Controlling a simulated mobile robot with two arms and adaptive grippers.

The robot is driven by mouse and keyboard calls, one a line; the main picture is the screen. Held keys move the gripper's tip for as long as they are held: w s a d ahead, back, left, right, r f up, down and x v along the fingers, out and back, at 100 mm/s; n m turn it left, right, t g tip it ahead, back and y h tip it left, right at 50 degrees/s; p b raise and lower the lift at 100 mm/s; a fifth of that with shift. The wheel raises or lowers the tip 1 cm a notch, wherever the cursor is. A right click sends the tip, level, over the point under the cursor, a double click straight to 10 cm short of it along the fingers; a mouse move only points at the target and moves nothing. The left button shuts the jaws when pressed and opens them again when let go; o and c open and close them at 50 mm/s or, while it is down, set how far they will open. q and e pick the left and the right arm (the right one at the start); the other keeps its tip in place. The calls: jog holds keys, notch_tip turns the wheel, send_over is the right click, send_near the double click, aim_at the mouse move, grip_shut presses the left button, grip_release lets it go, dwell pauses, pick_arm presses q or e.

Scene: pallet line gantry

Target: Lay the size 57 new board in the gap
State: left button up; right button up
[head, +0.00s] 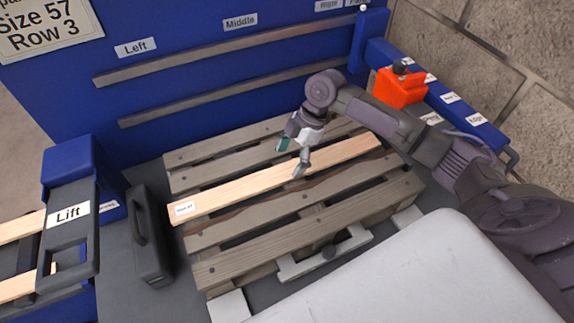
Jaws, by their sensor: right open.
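The new board (250,190) is a pale, clean plank with a small white label at its left end, its print too small to read surely. It lies lengthwise across the weathered grey pallet (305,225), among the older slats. A dark gap shows along parts of its near side; I cannot tell whether it sits flush. My right gripper (292,160) is open, with its fingers over the middle of the board, one towards the far side and one over the board. It does not hold the board; whether it touches is unclear. My left gripper is out of view.
A blue panel with two grey rails (230,55) stands behind the pallet. A "Lift" unit (68,215) holding pale boards and a black case (150,235) stand left. A light surface (410,275) fills the front.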

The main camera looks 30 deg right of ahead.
jog(key=b+v, duration=0.1)
jog(key=v, duration=0.8)
